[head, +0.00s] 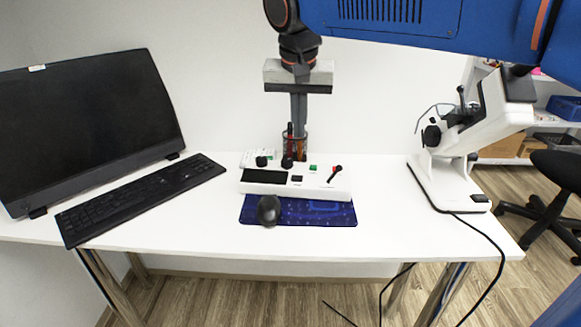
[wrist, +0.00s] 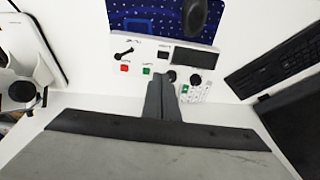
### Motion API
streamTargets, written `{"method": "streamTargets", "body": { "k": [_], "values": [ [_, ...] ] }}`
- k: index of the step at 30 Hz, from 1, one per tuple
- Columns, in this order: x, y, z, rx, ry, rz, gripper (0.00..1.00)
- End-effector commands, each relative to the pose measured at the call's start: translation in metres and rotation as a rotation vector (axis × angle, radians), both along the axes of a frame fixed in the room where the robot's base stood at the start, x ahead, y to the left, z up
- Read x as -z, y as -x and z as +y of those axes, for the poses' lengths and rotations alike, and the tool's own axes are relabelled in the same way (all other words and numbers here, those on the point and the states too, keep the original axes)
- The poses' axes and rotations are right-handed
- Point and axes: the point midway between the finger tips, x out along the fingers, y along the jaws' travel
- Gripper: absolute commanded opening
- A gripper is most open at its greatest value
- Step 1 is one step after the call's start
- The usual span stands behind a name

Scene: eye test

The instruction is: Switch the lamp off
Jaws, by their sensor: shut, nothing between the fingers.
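My gripper (head: 299,150) points straight down above the back of a white control box (head: 322,187), its two fingers together with nothing between them. In the wrist view the fingertips (wrist: 162,80) appear beside a black knob (wrist: 169,76); I cannot tell whether they touch it. The box has a dark display (head: 265,176), a black switch (head: 297,178), a green button (head: 313,168), a red button (wrist: 124,68) and a black lever (wrist: 124,52). A white optical instrument (head: 450,180) stands at the right, with a black part (head: 480,198) on its base. No lit lamp is clearly visible.
A monitor (head: 85,125) and keyboard (head: 140,196) are at the left. A black mouse (head: 268,210) lies on a blue mat (head: 335,213) before the box. A pen holder (head: 303,145) stands behind it. A cable (head: 492,240) hangs over the table (head: 400,235) edge.

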Motion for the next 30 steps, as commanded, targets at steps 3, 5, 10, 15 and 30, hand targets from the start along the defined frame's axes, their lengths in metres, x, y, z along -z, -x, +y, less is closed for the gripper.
{"method": "streamTargets", "body": {
  "k": [3, 5, 10, 15, 30],
  "values": [
    [-0.003, -0.004, 0.016, 0.005, 0.003, 0.001, 0.0],
    [-0.004, -0.005, 0.02, 0.007, 0.003, 0.0, 0.0],
    [-0.005, -0.006, 0.023, 0.01, 0.003, 0.0, 0.0],
    [-0.005, -0.006, 0.022, 0.01, 0.003, 0.0, 0.0],
    [0.046, -0.02, 0.02, 0.011, 0.005, 0.004, 0.0]
  ]
}}
